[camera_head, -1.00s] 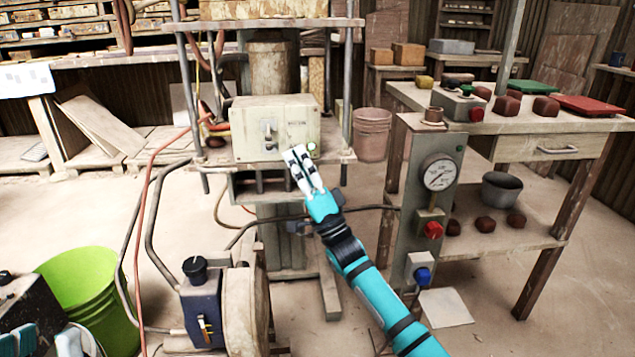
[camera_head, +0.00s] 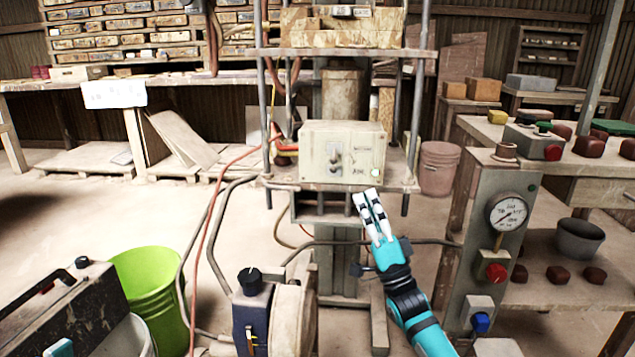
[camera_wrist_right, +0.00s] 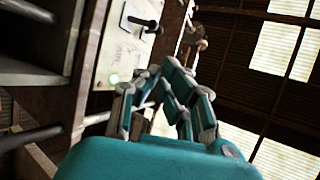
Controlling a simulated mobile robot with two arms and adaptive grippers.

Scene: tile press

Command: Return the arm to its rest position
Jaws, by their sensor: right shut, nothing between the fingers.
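My right gripper (camera_head: 370,212) is shut and empty, with its white fingers pointing up toward the tile press. It is just below and in front of the beige control box (camera_head: 342,152), which has a dark switch and a lit green button (camera_head: 375,172) at its lower right corner. The fingertips appear apart from the box. In the right wrist view the shut fingers (camera_wrist_right: 168,85) show beside the box panel (camera_wrist_right: 125,45). Only a small teal and white piece at the lower left edge of the head view may be part of my left arm; its fingers do not show.
A grey post with a gauge (camera_head: 508,213), a red knob (camera_head: 496,272) and a blue knob (camera_head: 480,322) stands right of my right arm. A green bucket (camera_head: 152,290) and a blue unit (camera_head: 250,315) with hoses stand to the left. A table with reddish clay lumps is at the right.

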